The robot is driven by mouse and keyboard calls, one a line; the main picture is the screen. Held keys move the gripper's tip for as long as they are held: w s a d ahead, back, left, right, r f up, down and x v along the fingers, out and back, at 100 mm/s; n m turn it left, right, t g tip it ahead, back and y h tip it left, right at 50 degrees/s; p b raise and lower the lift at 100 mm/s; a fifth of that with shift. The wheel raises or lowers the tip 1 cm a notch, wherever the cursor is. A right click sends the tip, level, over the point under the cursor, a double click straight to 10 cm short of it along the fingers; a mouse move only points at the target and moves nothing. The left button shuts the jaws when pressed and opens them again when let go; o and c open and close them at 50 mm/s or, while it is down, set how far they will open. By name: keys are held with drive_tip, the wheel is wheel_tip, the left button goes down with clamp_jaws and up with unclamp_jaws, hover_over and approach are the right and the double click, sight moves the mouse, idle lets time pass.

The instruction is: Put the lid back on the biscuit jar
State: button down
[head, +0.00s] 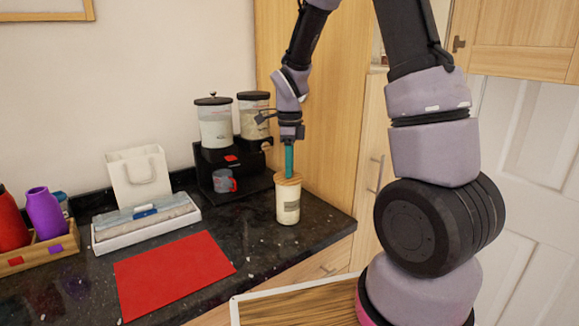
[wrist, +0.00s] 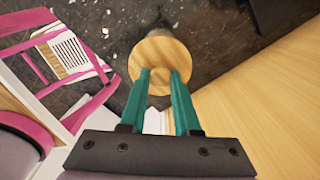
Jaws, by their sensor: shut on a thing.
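The biscuit jar (head: 288,206) is a cream cylinder with a dark label, upright on the black granite counter near its front right edge. The round wooden lid (head: 288,180) is at the jar's mouth and looks about level. It also shows from above in the wrist view (wrist: 160,62), where it hides most of the jar. My gripper (head: 289,174) points down from above with its teal fingers at the lid. In the wrist view the fingertips (wrist: 161,72) are shut on the lid's near part. Whether the lid is fully seated cannot be told.
A black stand (head: 232,165) with two lidded canisters and a grey-red mug (head: 224,181) stands behind the jar. A red mat (head: 173,272) lies front left. A white tray (head: 146,222), a paper bag (head: 139,176) and a wooden panel (head: 318,120) bound the space.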

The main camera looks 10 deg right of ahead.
drive_tip(key=shift+c, duration=0.4)
unclamp_jaws()
drive_tip(key=shift+r, duration=0.1)
drive_tip(key=shift+r, duration=3.45)
clamp_jaws()
drive_tip(key=shift+f, duration=0.15)
